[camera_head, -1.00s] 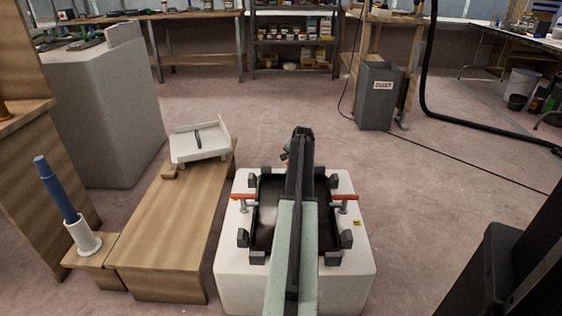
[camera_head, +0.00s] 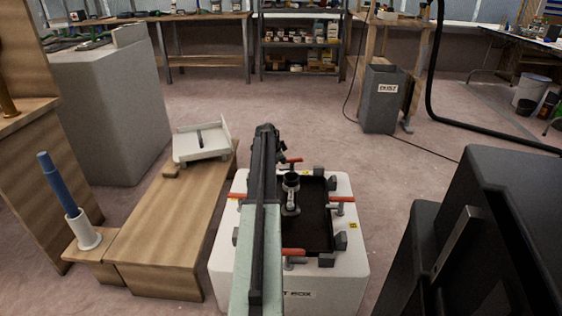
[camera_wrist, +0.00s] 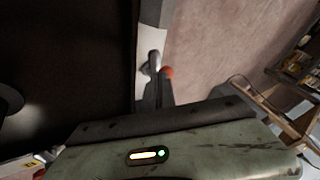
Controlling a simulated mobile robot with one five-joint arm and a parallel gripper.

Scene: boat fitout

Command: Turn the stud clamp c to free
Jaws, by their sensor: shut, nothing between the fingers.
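A white box (camera_head: 222,262) carries a dark framed opening (camera_head: 318,215) with red-orange-handled clamps around it: left (camera_head: 238,196), right (camera_head: 342,199), near (camera_head: 293,252) and far (camera_head: 291,161). No letter is readable, so I cannot tell which is stud clamp c. The left and right handles lie sideways. My arm reaches over the left part of the opening and its end is near the far clamp. In the wrist view my gripper (camera_wrist: 158,97) is shut and empty, close to a grey clamp stem with an orange handle end (camera_wrist: 168,72). I cannot tell whether they touch.
A grey post with a pale ring (camera_head: 291,185) stands in the opening. A wooden bench (camera_head: 185,220) with a white tray (camera_head: 201,158) and a blue-handled tool (camera_head: 58,188) are left. A large dark box-like shape (camera_head: 500,220) fills the right.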

